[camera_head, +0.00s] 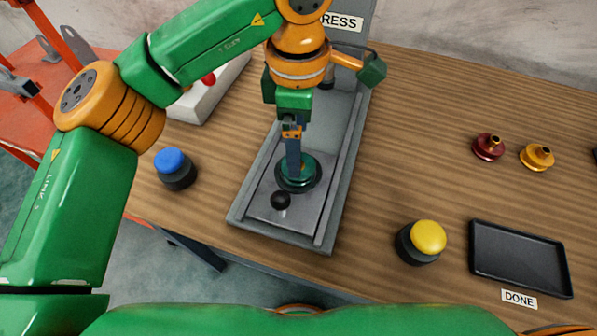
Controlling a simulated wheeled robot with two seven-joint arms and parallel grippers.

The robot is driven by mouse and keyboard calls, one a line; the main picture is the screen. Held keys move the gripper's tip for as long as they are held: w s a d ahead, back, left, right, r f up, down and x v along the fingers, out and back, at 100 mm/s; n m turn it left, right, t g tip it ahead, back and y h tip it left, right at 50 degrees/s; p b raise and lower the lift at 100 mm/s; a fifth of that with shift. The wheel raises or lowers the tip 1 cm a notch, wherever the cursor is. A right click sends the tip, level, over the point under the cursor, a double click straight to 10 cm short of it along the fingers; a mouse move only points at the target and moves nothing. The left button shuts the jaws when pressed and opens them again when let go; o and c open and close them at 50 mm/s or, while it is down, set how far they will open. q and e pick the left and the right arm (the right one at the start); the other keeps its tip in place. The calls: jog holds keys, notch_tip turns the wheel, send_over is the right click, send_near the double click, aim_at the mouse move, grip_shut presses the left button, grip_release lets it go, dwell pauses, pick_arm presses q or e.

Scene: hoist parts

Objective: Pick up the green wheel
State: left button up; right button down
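The green wheel (306,178) is a dark teal-green disc lying in the bed of the grey press (330,190), left of centre in the head view. My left gripper (294,170) points straight down with its fingertips at the middle of the wheel. The fingers are seen edge-on, overlapping, and hide the wheel's hub. I cannot tell whether they are closed on it. The wheel appears to rest in the press. My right gripper is not in view.
A black knob (281,200) stands just in front of the wheel. A blue button (170,161) is left of the press, a yellow button (428,237) right. A red wheel (488,147) and gold wheel (537,157) lie behind the empty black tray (520,262) labelled DONE.

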pick_arm(q)
notch_tip(320, 180, down, 6)
jog(key=shift+w+f+p, duration=0.1)
jog(key=shift+w+p, duration=0.05)
jog(key=shift+p, duration=0.55)
grip_shut()
